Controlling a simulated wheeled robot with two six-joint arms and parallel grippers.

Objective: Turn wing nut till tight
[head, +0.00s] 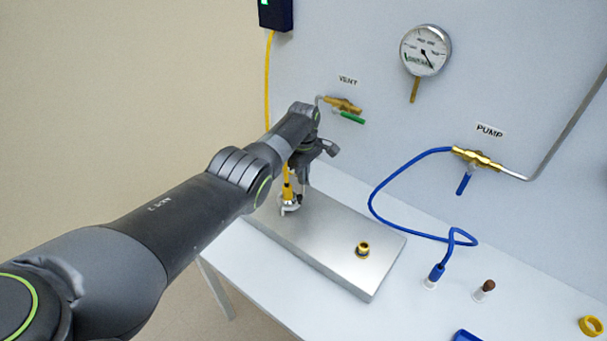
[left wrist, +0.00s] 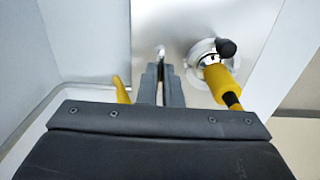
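The clamp (head: 289,207) is a pale metal ring around the foot of a yellow hose fitting (head: 287,193) on a steel block. In the left wrist view, the clamp (left wrist: 204,47) and yellow fitting (left wrist: 222,82) stand right of my fingers, with a dark knob (left wrist: 227,48) at the clamp. My left gripper (head: 302,192) points down beside the clamp. Its fingers (left wrist: 160,72) are close together with a narrow gap. A small pale piece (left wrist: 160,51) shows at their tips; I cannot tell if it is the wing nut or if it is gripped. My right gripper is out of view.
The steel block (head: 325,247) has an open brass port (head: 363,248). A blue hose (head: 372,200) runs from the pump valve (head: 476,158) to a blue fitting (head: 437,273). A brown-topped peg (head: 486,288) and yellow ring (head: 591,326) are at right. The wall gauge (head: 426,50) hangs above.

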